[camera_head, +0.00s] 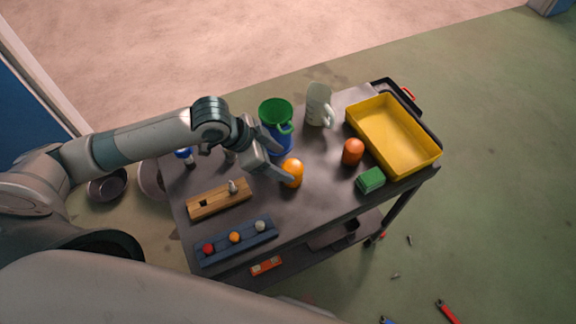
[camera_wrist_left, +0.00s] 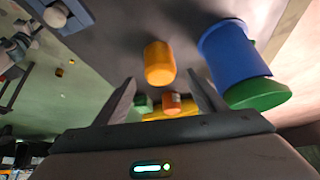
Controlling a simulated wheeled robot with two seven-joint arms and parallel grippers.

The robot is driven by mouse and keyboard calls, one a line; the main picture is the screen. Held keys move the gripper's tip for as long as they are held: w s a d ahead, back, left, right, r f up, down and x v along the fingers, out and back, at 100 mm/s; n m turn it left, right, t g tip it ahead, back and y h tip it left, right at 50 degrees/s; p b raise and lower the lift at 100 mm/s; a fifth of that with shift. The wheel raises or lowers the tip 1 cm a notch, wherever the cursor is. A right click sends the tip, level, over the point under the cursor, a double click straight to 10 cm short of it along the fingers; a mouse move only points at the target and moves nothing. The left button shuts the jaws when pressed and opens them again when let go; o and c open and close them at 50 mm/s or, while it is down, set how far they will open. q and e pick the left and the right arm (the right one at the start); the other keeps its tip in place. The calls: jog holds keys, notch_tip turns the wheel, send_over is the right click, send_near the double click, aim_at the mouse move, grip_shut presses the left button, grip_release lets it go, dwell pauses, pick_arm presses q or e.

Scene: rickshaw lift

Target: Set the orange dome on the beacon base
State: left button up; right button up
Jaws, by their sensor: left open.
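A bright orange, rounded piece (camera_head: 292,172), which looks like the dome, stands on the dark cart top just beyond my left gripper (camera_head: 274,164). In the left wrist view this orange piece (camera_wrist_left: 160,62) shows just past the fingertips, between their lines. My left gripper is open and empty, and its fingers partly cover the piece in the head view. A darker red-orange rounded piece (camera_head: 352,152) stands further right. I cannot pick out the beacon base for sure. My right gripper is not in view.
A blue and green mug (camera_head: 277,112) stands close behind the gripper, beside a pale mug (camera_head: 318,105). A yellow tray (camera_head: 361,129) and green block (camera_head: 370,180) are at the right. A wooden block (camera_head: 218,199) and blue rack (camera_head: 219,248) lie at the front left.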

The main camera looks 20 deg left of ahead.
pick_arm(q)
jog(key=v, duration=0.6)
jog(key=shift+b, duration=0.35)
jog(key=shift+o, duration=0.5)
jog(key=shift+d, duration=0.1)
